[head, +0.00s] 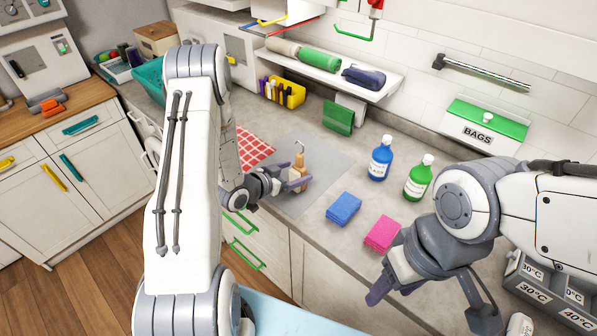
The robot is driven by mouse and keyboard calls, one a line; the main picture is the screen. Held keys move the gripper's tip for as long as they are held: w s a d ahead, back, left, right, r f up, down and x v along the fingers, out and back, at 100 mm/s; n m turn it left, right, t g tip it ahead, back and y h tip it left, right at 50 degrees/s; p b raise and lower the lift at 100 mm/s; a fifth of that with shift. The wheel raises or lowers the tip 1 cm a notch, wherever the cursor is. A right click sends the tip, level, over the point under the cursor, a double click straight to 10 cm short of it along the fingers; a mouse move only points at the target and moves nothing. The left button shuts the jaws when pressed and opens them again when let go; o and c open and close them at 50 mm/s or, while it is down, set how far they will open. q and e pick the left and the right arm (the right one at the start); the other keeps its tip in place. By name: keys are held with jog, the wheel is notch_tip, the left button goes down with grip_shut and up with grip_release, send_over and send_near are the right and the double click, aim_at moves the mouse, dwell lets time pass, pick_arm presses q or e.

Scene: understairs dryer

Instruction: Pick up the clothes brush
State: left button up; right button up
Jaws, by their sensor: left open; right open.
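The likely clothes brush (299,161), a small tan wooden thing with an upright handle, stands on a grey mat (318,196) on the counter. My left gripper (294,180) is open and right at its lower part, with the dark fingers near its sides. One finger partly covers its base. I cannot tell whether the fingers touch it. My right gripper (392,288) is open and empty above the counter's front edge, with its fingers pointing down.
A blue sponge stack (343,209), a pink stack (382,233), a blue bottle (380,160) and a green bottle (418,180) stand right of the mat. A red checked cloth (250,149) lies left. A shelf (320,70) hangs above the counter's back.

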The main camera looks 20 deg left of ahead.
aim_at(304, 167)
pick_arm(q)
jog(key=p+x, duration=0.2)
jog(key=x, duration=0.3)
jog(key=shift+r+p, duration=0.15)
jog(key=shift+p, duration=0.25)
jog(key=shift+w, duration=0.35)
grip_shut()
